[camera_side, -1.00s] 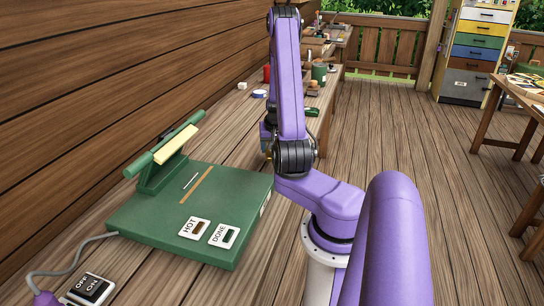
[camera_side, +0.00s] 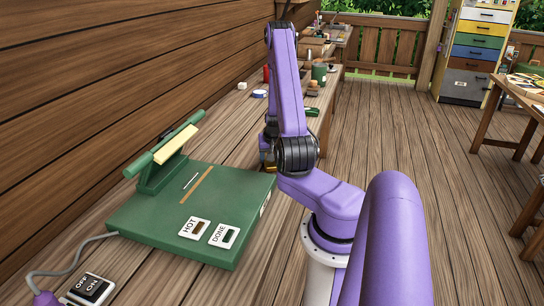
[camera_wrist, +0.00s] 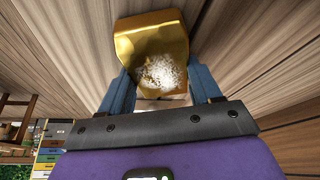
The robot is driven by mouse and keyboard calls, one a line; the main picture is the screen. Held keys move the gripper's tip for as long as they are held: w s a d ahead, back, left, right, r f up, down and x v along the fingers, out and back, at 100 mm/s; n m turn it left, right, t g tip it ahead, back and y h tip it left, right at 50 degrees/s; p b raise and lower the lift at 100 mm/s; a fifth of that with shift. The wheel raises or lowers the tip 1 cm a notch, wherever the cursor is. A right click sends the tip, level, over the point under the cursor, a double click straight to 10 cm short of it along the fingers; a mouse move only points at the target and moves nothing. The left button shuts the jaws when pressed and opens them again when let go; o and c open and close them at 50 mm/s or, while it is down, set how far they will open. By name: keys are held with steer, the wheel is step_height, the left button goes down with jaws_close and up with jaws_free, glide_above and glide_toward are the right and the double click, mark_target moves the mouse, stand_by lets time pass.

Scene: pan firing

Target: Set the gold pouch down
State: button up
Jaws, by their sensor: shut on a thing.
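The gold pouch (camera_wrist: 150,35) sits between the two blue fingers of my gripper (camera_wrist: 160,72) in the wrist view. The gripper is shut on it. The pouch's mouth is open, and white grains with some gold bits show inside. Wooden planks lie around the pouch in that view. Whether its base touches the wood cannot be told. In the side view my purple arm hides most of the gripper and pouch, and only a small gold patch shows low beside the wrist joint, over the bench near the green device's far right corner.
The green firing device (camera_side: 150,215) with HOT and DONE labels stands on the wooden bench, left of my gripper. A black ON/OFF switch (camera_side: 90,290) lies at the front left. A green can (camera_side: 319,72) and a blue-white roll (camera_side: 259,94) stand farther back.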

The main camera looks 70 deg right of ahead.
steer(key=o, duration=1.2)
